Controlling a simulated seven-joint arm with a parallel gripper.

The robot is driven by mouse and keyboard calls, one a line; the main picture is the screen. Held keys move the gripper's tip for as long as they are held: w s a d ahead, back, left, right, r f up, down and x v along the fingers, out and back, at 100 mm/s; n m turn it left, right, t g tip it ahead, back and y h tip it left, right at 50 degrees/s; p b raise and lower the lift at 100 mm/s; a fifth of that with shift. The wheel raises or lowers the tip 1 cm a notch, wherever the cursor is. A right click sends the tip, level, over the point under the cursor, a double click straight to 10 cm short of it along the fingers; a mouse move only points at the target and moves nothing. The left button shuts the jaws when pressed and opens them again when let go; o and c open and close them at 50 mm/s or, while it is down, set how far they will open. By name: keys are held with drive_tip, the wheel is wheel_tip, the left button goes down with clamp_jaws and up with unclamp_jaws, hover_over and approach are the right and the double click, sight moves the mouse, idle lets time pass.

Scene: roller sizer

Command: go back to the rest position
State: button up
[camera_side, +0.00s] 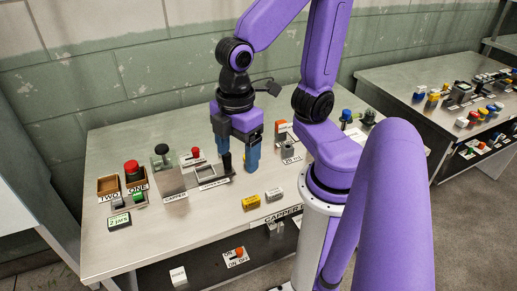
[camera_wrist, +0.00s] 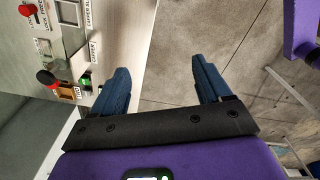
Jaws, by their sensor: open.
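My gripper (camera_side: 238,166) hangs pointing down over the middle of the grey table (camera_side: 150,245) in the side view. Its two blue fingers are apart, with nothing seen between them. In the wrist view my gripper (camera_wrist: 159,68) is open too, with the table's edge and bare floor showing between and beyond the fingers. In the side view a black upright handle (camera_side: 227,162) stands close by the fingers; I cannot tell whether they touch.
Left on the table are wooden bins (camera_side: 108,186), a red knob (camera_side: 131,167) and a green display (camera_side: 119,221). The capper (camera_side: 170,180) and a red-topped lever (camera_side: 195,154) stand nearer. Yellow (camera_side: 251,202) and pale blocks (camera_side: 274,194) lie in front. A second table (camera_side: 400,85) stands right.

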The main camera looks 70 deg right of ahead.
drive_tip(key=shift+m, duration=0.6)
drive_tip(key=s, duration=0.1)
drive_tip(key=s+d, duration=0.2)
drive_tip(key=shift+s+d+f, duration=0.2)
drive_tip(key=shift+s+f, duration=0.15)
drive_tip(key=shift+s, duration=0.05)
